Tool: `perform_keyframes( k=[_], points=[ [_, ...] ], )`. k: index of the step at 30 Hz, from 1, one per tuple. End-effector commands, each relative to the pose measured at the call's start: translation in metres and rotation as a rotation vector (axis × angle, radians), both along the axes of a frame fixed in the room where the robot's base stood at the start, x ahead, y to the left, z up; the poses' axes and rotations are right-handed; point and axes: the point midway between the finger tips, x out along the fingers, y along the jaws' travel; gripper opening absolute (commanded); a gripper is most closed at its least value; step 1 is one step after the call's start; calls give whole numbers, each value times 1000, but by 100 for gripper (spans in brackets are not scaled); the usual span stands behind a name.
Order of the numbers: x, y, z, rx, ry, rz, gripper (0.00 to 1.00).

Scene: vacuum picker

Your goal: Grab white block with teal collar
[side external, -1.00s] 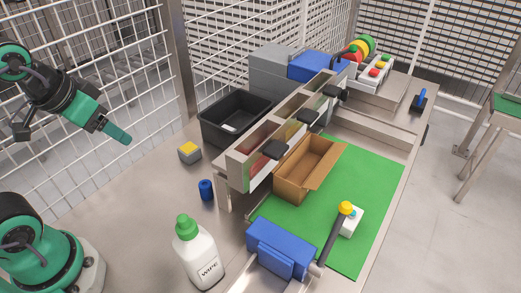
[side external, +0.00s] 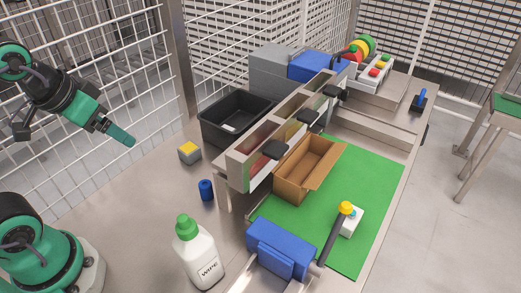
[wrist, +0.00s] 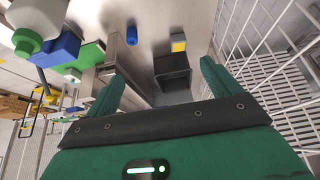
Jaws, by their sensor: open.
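A small white block (side external: 352,224) sits on the green mat (side external: 374,180) at the right in the side view. A yellow cap and a dark rod are in front of it; a teal collar is too small to make out clearly. In the wrist view a small white block (wrist: 73,75) shows on the green mat at the upper left. My gripper (side external: 121,135) is at the upper left of the side view, raised and far from the block. In the wrist view my gripper (wrist: 161,72) has its two green fingers wide apart with nothing between them.
A black bin (side external: 213,124), a yellow-topped grey block (side external: 190,154), a blue cylinder (side external: 206,191) and a white bottle (side external: 196,261) stand left of the drawers. A cardboard box (side external: 290,180) and a blue holder (side external: 276,247) border the mat. Wire fencing stands behind my arm.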

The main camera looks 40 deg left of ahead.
Motion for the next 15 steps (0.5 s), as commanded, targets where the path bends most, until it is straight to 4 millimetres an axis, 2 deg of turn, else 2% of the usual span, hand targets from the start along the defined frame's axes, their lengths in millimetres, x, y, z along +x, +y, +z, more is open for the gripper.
perform_keyframes(
  k=[8,15],
  points=[
    [6,-2,5,5,6,-20,89],
    [32,-15,26,31,38,-115,89]
  ],
)
